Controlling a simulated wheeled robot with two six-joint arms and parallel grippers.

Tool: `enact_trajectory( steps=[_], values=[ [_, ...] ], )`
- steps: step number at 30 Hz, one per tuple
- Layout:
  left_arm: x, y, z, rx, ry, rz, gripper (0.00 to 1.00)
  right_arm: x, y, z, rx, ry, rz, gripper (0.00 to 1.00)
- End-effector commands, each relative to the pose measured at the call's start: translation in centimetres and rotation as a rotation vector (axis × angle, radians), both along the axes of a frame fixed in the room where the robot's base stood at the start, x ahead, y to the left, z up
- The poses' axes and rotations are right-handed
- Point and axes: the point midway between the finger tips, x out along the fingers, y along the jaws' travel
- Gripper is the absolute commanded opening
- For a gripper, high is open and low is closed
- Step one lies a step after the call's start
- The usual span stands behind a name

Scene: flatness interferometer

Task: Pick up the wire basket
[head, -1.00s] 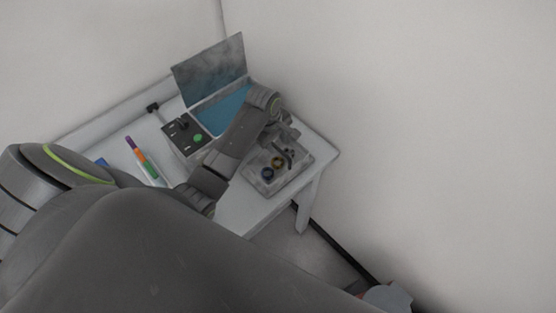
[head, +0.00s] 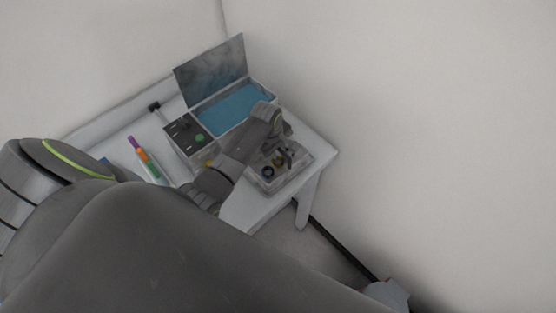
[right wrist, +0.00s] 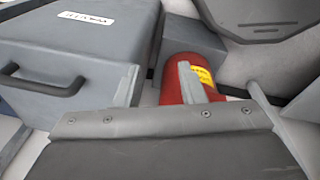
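A shallow grey tray-like holder (head: 299,171) with dark and yellowish rings in it stands at the right end of the white table in the head view. It may be the wire basket; no wire mesh can be made out. My left gripper (head: 286,158) points down over this holder, close above or at the rings. Its fingers are small and dark, so I cannot tell their opening or any contact. My arm hides part of the holder.
An open case with a blue interior (head: 235,107) and raised lid stands at the table's back. Beside it are a dark control box (head: 184,133) and coloured pens (head: 142,155). The right wrist view shows a grey handled box (right wrist: 100,50) and a red cylinder (right wrist: 188,62).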

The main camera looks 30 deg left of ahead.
Motion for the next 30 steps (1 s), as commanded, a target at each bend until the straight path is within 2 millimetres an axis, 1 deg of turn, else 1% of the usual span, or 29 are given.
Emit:
enact_trajectory(
  steps=[1, 4, 5, 14, 17, 20, 23, 30],
  values=[
    [0.0, 0.0, 0.0, 0.000, 0.000, 0.000, 0.15, 0.0, 0.0, 0.0, 0.000, -0.001, 0.000, 0.36],
    [0.0, 0.0, 0.0, 0.000, 0.000, 0.000, 0.01, 0.0, 0.0, 0.0, 0.000, -0.001, 0.000, 0.36],
    [0.0, 0.0, 0.0, 0.000, 0.000, 0.000, 0.00, 0.0, 0.0, 0.0, 0.000, -0.001, 0.000, 0.36],
    [0.1, 0.0, 0.1, 0.001, -0.001, 0.000, 0.00, 0.0, 0.2, 0.0, 0.003, -0.001, -0.001, 0.36],
    [0.1, 0.0, 0.5, 0.000, -0.002, -0.001, 0.00, 0.1, 0.4, -0.2, 0.004, -0.001, -0.001, 0.36],
    [0.2, 0.1, 1.5, 0.001, -0.004, -0.001, 0.00, 0.1, 0.5, -0.5, 0.006, -0.001, -0.001, 0.36],
    [0.2, 0.1, 3.1, 0.002, -0.006, 0.000, 0.00, 0.0, 0.5, -0.9, 0.006, -0.002, -0.002, 0.36],
    [0.1, 0.1, 7.4, 0.002, -0.006, 0.000, 0.00, 0.0, 0.5, -1.7, 0.006, -0.002, -0.002, 0.36]
  ],
)
